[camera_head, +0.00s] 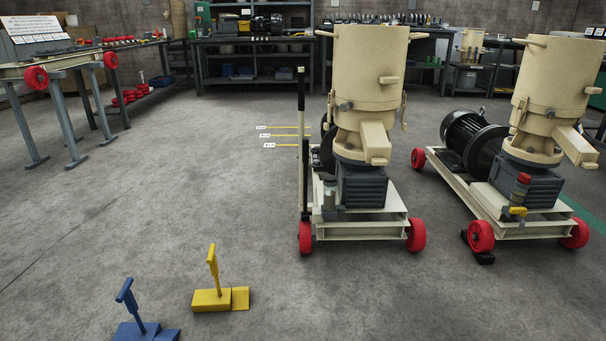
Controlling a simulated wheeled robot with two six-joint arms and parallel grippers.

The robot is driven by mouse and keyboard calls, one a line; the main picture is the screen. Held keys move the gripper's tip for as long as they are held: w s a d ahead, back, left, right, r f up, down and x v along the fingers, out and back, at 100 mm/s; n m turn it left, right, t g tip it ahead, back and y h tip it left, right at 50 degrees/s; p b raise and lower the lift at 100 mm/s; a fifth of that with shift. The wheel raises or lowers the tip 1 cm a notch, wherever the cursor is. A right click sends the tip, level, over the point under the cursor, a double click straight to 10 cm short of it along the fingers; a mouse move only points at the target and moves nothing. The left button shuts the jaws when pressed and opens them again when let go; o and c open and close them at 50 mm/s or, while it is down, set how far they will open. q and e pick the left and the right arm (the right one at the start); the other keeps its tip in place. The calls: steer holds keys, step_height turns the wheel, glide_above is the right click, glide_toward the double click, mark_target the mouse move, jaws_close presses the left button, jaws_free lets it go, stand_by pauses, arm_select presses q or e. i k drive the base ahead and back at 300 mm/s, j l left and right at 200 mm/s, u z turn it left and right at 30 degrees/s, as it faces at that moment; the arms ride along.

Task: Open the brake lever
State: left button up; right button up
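Two cream pellet mills on red-wheeled carts stand ahead, one right of centre (368,70) and one at the far right (552,80). A small yellow lever-like part (516,211) sits low on the front of the right mill's cart, below a red-topped part (524,178). A tall upright bar with a black grip (301,140) stands at the left side of the nearer mill. I cannot tell for certain which of these is the brake lever. Neither of my grippers is in view.
A yellow chock with a handle (212,299) and a blue one (140,328) lie on the floor in front. A black block (477,248) lies by the right cart's front wheel. Workbenches (255,42) line the back and left. The floor at left centre is clear.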

mark_target(305, 215)
steer(key=i+j+z, duration=0.1)
steer(key=i+z, duration=0.15)
steer(key=i, duration=0.35)
steer(key=i+j+z, duration=0.3)
steer(key=i, duration=0.35)
steer(key=i+j+z, duration=0.25)
steer(key=i, duration=0.35)
steer(key=i+j+z, duration=0.25)
steer(key=i+j, duration=0.15)
steer(key=i, duration=0.15)
